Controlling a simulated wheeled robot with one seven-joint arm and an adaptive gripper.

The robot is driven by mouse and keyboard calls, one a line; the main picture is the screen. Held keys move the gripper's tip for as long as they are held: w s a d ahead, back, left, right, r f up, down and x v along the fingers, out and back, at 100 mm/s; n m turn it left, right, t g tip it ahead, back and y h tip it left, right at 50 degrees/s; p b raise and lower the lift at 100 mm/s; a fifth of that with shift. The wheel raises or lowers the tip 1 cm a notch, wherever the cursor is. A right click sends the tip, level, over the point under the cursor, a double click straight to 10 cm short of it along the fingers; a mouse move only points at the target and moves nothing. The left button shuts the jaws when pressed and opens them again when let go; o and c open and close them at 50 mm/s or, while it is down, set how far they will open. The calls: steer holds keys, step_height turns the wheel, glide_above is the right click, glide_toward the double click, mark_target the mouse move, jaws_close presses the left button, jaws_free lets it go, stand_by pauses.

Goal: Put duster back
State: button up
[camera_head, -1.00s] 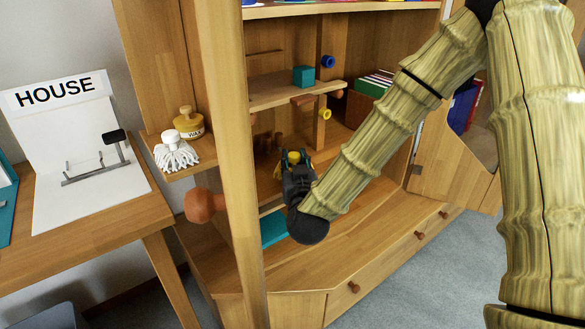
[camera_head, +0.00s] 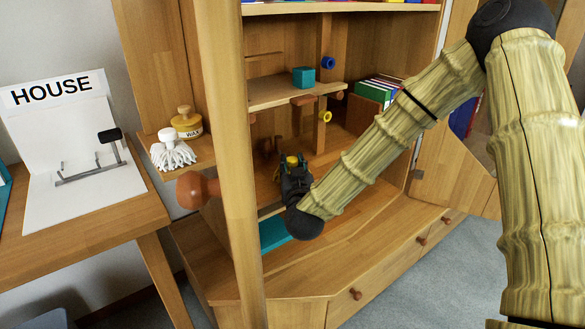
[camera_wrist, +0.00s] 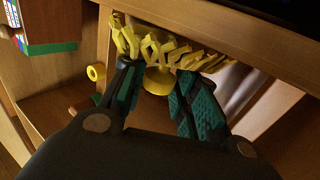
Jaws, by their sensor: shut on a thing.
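My gripper (camera_wrist: 156,78) is shut on a yellow duster (camera_wrist: 158,84). The fingers press on its round knob, and its floppy yellow strands spread out beyond the fingertips, close to a wooden board edge in the wrist view. In the head view, my gripper (camera_head: 293,165) is inside the wooden cabinet, below the middle shelf. Only a little of the yellow duster (camera_head: 292,160) shows there. A similar white duster (camera_head: 173,150) stands on a small side shelf (camera_head: 186,160) at the left, in front of a yellow wax tin (camera_head: 186,122).
A cabinet post (camera_head: 227,150) stands left of my gripper. A teal cube (camera_head: 303,76) sits on the shelf above. Blue (camera_head: 327,62) and yellow (camera_head: 325,117) rings are on an upright. Books (camera_head: 380,88) stand behind right. A HOUSE board (camera_head: 55,120) is on the left table.

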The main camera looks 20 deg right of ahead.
steer(key=shift+f, duration=0.15)
steer(key=o, duration=1.1)
steer(key=shift+s, duration=0.15)
steer(key=s+a+p, duration=0.2)
steer(key=s+p, duration=0.1)
steer(key=s, duration=0.9)
steer(key=s+a+f+n+g+y, duration=0.15)
steer(key=s+f+g, duration=0.3)
steer(key=f, duration=0.85)
steer(key=s+f+n+g+y, duration=0.15)
steer(key=s+f+g, duration=0.35)
steer(key=f, duration=0.8)
steer(key=s+d+f+g, duration=0.1)
steer(key=s+f+g, duration=0.1)
steer(key=s+f, duration=0.3)
steer(key=s+d+f+m+g, duration=0.1)
steer(key=s+f+g, duration=0.2)
steer(key=s, duration=0.9)
steer(key=s+d+f+g, duration=0.2)
steer(key=s+f+g, duration=0.1)
steer(key=s+f, duration=0.4)
steer(key=shift+s+d+f, duration=0.1)
steer(key=shift+s+f, duration=0.1)
steer(key=shift+s, duration=0.4)
steer(key=shift+s+f, duration=0.15)
steer(key=shift+s, duration=0.45)
